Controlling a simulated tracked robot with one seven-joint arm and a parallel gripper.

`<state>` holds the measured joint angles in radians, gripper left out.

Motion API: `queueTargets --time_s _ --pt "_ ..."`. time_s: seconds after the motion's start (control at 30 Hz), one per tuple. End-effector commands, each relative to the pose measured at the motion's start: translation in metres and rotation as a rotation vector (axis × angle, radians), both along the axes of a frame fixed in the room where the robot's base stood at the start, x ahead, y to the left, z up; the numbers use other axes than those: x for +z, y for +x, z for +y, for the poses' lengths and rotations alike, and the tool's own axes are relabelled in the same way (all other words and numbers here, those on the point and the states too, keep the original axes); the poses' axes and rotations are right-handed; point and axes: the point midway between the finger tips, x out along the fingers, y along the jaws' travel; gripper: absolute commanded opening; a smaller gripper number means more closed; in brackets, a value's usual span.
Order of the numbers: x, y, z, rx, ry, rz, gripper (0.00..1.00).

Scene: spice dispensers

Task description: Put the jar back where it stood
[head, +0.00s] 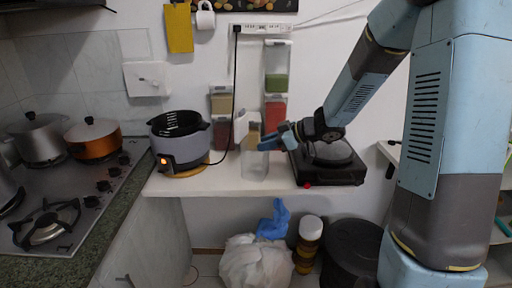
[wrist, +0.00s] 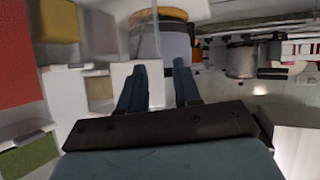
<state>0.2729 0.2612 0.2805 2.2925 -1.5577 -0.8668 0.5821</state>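A clear jar (head: 255,165) shows in the head view near the front of the white shelf, upright. Whether it rests on the shelf or hangs just above it is unclear. My gripper (head: 266,142) reaches in from the right, with its fingertips at the jar's upper right side. In the wrist view my gripper's two dark fingers (wrist: 158,68) stand apart, with a pale surface behind and between them. I cannot tell whether they touch the jar.
Dispensers with green (head: 277,83), red (head: 275,113) and yellowish (head: 222,104) contents are mounted on the wall behind. A grey cooker (head: 181,140) stands left on the shelf (head: 215,182). A black hotplate (head: 330,168) stands right, under my arm. A stove (head: 75,190) is far left.

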Motion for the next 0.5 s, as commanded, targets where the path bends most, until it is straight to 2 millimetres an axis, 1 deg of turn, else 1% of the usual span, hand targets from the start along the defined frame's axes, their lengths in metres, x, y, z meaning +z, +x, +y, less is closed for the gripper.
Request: queueTargets --time_s 0.03,0.2,0.3,0.5 --pt "0.006 -0.003 -0.009 -0.002 -0.001 -0.003 0.33" --pt "0.019 -0.015 -0.033 -0.001 -0.002 -0.001 0.33" --pt "0.025 -0.019 -0.043 -0.002 0.0 -0.001 0.33" --pt "0.031 -0.024 -0.052 0.0 0.0 0.0 0.33"
